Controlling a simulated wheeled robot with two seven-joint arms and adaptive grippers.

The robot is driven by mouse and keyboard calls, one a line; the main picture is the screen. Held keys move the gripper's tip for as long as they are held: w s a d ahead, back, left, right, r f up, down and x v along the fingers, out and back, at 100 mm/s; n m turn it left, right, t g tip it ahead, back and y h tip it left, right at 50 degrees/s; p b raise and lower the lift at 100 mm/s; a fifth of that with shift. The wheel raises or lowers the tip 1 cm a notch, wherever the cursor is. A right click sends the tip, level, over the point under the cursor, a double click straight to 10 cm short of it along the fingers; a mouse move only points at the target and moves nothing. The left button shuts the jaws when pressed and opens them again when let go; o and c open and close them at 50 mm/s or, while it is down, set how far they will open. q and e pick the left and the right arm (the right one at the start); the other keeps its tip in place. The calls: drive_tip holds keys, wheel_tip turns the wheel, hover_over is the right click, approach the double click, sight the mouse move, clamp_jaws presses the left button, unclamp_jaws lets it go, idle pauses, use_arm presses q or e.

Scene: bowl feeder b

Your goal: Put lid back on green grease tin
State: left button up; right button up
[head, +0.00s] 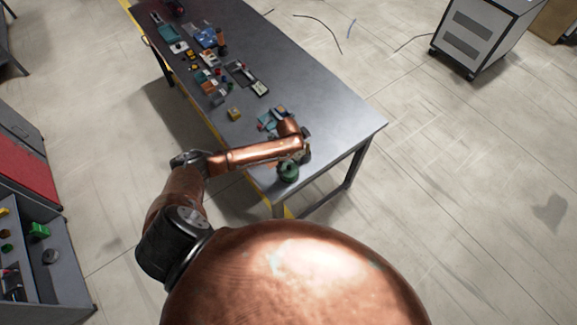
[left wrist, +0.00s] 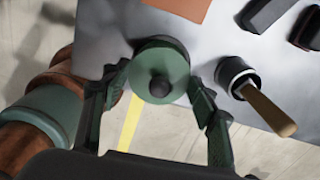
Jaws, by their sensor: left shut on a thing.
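A round green lid (left wrist: 173,68) with a dark knob (left wrist: 159,86) is between the two green fingers of my left gripper (left wrist: 158,76) in the left wrist view. The gripper is shut on the lid at its sides. A darker green edge shows behind the lid's far rim; I cannot tell whether this is the grease tin or whether the lid touches it. In the head view a small dark green round thing (head: 288,171) shows at the near end of the table, just below my left wrist. My right gripper is out of view.
On the metal table (head: 335,125), a dark cup (left wrist: 236,74) with a wooden-handled tool (left wrist: 268,108) stands right of the lid. An orange-brown mat (left wrist: 180,7) and dark boxes (left wrist: 266,11) lie beyond. Several small parts crowd the far end. The table's right side is clear.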

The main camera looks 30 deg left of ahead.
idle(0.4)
use_arm(q)
drive_tip(key=shift+r+p, duration=0.1)
drive_tip(key=shift+p, duration=0.5)
idle(0.6)
drive_tip(key=shift+f, duration=0.2)
idle(0.9)
drive_tip(key=shift+p, duration=0.45)
idle(0.3)
drive_tip(key=o, duration=1.1)
drive_tip(key=shift+o, duration=0.2)
drive_tip(key=o, duration=0.5)
drive_tip(key=shift+c, duration=0.2)
